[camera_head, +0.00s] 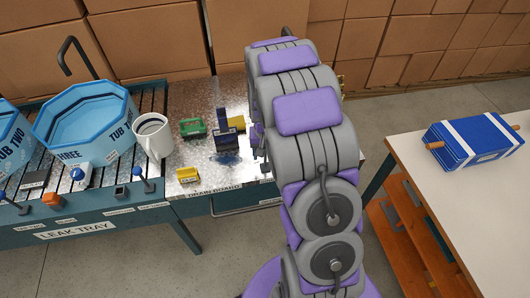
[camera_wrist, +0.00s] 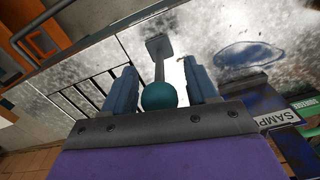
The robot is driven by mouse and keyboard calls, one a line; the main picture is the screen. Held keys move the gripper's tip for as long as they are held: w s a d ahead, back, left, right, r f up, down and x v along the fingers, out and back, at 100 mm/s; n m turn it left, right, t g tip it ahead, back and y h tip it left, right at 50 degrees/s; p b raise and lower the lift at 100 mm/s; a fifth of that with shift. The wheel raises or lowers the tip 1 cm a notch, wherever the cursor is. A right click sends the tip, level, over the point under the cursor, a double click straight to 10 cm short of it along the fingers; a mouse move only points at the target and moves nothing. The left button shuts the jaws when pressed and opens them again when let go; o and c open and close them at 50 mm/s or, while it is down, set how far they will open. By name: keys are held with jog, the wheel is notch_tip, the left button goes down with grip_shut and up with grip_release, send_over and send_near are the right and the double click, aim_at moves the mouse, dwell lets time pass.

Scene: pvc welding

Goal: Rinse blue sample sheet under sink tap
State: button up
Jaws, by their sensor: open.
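A dark blue sheet (camera_head: 228,141), probably the sample sheet, stands on the metal drain board (camera_head: 188,158), with another blue upright piece behind it. My gripper (camera_wrist: 162,80) is open in the wrist view. A teal ball knob (camera_wrist: 158,96) on a grey rod shows between its two fingers, with gaps on both sides; I cannot tell if this is the tap's lever.
A green block (camera_head: 192,128) and a yellow piece (camera_head: 188,174) are on the drain board. A white mug (camera_head: 153,136) and blue tubs (camera_head: 88,112) stand left. A white table (camera_head: 455,190) with a blue bundle (camera_head: 475,140) is right.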

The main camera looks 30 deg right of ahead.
grip_shut()
dwell(0.4)
jog(key=shift+r, duration=0.1)
jog(key=shift+s+t+p, duration=0.15)
jog(key=shift+t+p, duration=0.15)
jog(key=shift+s+a+t+p, duration=0.15)
jog(key=shift+s+t+p, duration=0.35)
jog(key=shift+t, duration=0.1)
jog(key=shift+f, duration=0.2)
grip_release()
jog(key=shift+r, duration=0.15)
